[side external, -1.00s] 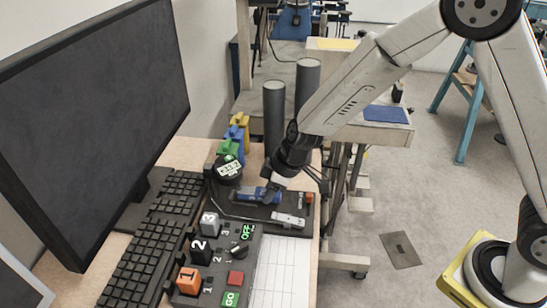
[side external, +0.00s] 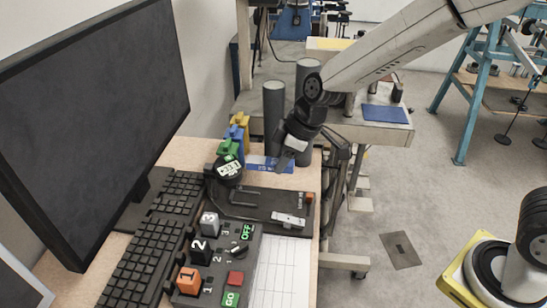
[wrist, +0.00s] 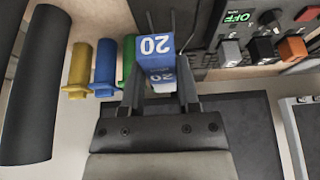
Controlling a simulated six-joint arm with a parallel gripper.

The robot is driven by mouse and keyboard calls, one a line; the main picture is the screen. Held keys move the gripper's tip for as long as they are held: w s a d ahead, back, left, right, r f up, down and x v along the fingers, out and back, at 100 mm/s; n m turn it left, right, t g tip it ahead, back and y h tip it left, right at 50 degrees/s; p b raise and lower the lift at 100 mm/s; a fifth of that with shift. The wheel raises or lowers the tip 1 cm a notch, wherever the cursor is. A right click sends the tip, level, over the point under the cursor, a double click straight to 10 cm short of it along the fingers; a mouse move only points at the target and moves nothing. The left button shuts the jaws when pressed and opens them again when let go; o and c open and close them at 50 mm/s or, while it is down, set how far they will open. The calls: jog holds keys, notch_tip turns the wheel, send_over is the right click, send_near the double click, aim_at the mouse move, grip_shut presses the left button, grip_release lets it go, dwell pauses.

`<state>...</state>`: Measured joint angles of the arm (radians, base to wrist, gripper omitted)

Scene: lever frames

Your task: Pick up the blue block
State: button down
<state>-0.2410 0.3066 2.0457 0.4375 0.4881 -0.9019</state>
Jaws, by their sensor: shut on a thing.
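The blue block (side external: 256,162), a bar with white markings, shows in the side external view beyond the black tray. My gripper (side external: 281,164) is around it, pointing down, and partly hides its right end. In the wrist view the blue block (wrist: 156,48), marked "20" in white, sits between the fingertips of my gripper (wrist: 160,84), which is shut on it. The block is clear of the tray's recess; its exact height above the table is hard to tell.
The black tray (side external: 250,212) holds a silver piece (side external: 288,220). A button panel (side external: 222,265) and keyboard (side external: 150,245) stand nearer. Green, blue and yellow pieces (wrist: 105,67) stand by the dark cylinders (side external: 273,110). A large monitor (side external: 90,120) bounds the left.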

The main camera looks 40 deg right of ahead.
aim_at(275, 161)
jog(key=shift+r, duration=2.1)
jog(key=shift+a, duration=0.1)
jog(key=shift+w+a, duration=0.45)
jog(key=shift+w, duration=0.05)
jog(key=shift+s+d, duration=0.1)
jog(key=shift+s+d, duration=0.7)
jog(key=shift+d, duration=0.05)
jog(key=shift+r, duration=0.2)
jog(key=shift+r, duration=1.85)
